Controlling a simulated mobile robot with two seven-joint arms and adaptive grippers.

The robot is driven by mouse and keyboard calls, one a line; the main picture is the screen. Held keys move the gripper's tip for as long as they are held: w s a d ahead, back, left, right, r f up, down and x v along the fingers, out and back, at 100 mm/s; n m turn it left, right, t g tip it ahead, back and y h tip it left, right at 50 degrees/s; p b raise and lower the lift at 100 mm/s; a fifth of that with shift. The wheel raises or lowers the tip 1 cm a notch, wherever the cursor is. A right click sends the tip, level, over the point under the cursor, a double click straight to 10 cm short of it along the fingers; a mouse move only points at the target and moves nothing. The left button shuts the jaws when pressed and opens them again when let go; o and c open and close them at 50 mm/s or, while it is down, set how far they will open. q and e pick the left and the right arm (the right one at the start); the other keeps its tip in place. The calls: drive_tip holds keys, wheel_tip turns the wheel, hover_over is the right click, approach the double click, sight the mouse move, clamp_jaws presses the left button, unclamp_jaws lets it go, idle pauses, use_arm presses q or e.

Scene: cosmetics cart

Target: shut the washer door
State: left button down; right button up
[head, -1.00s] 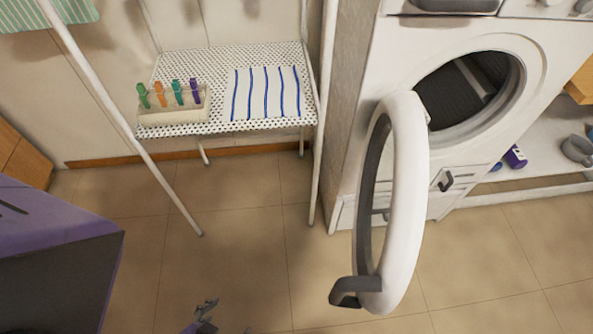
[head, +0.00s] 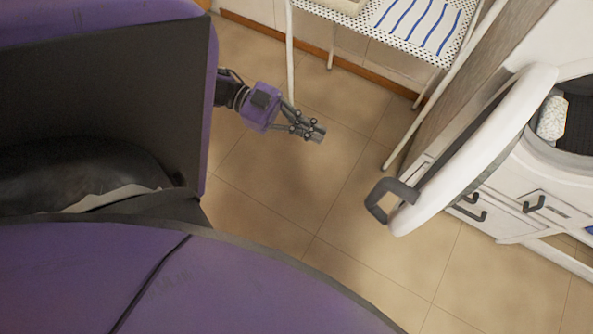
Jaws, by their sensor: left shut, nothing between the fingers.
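The washer door (head: 478,150) is a white ring that stands wide open, swung out from the front of the white washer (head: 575,180). Its dark grey handle (head: 388,198) sticks out at the door's free end, toward the left. Part of the drum opening shows at the right edge, with a pale patterned item in it. My left gripper (head: 318,133) is shut and empty, over the floor to the left of the door and handle, apart from both. My right gripper is not in view.
A white wire rack (head: 455,45) with a blue-striped cloth (head: 418,22) stands at the top, behind my left gripper; its thin legs reach the floor. Drawers with dark handles sit below the drum opening. Tiled floor (head: 300,190) between my gripper and the door is clear.

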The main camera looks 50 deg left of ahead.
use_arm(q)
drive_tip(key=s+d+r+g+h, duration=0.1)
drive_tip(key=s+r+g+h, duration=0.1)
drive_tip(key=s, duration=0.3)
drive_tip(key=p+x, duration=0.2)
drive_tip(key=x, duration=1.2)
drive_tip(key=shift+w+r+p, duration=0.2)
drive_tip(key=shift+p, duration=0.15)
